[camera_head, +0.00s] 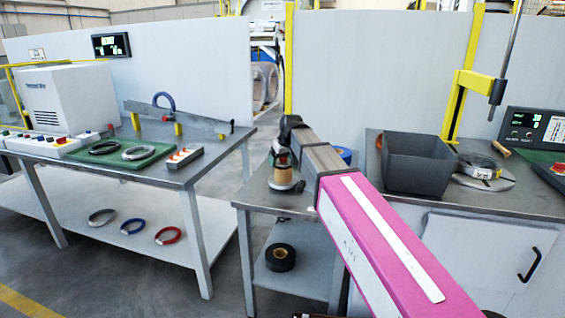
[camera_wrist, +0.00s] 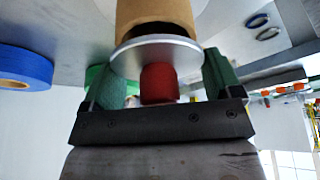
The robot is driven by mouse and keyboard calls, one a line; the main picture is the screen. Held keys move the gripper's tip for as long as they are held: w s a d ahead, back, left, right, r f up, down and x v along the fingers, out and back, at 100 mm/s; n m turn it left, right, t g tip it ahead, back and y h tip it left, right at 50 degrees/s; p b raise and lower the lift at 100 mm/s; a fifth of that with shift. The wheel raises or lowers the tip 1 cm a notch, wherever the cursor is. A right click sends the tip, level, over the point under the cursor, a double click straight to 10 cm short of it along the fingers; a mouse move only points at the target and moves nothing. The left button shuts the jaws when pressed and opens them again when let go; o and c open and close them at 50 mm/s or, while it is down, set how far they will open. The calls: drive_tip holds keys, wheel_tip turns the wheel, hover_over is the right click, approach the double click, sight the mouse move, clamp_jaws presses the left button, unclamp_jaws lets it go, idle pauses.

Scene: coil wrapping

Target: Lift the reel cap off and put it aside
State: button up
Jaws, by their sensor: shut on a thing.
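The reel cap is a pale grey disc (camera_wrist: 155,53) with a red knob (camera_wrist: 158,84), seen between my gripper's fingers in the wrist view. My gripper (camera_wrist: 162,86) has green finger pads, one on each side of the cap, and is shut on it. The brown cardboard core of the reel (camera_wrist: 158,14) lies just beyond the disc, with a dark gap showing between them. In the head view the brown core (camera_head: 283,175) stands on the small middle table, and my gripper (camera_head: 282,156) is right above it, where the cap is hard to make out.
A blue roll (camera_head: 344,154) sits behind my arm on the small table (camera_head: 255,195). A black roll (camera_head: 281,257) lies on its lower shelf. A dark grey bin (camera_head: 416,165) and a wrapped coil (camera_head: 480,168) stand on the right bench. The left bench holds a green mat (camera_head: 125,163) with coils.

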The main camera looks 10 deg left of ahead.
drive_tip(key=shift+r, duration=1.7)
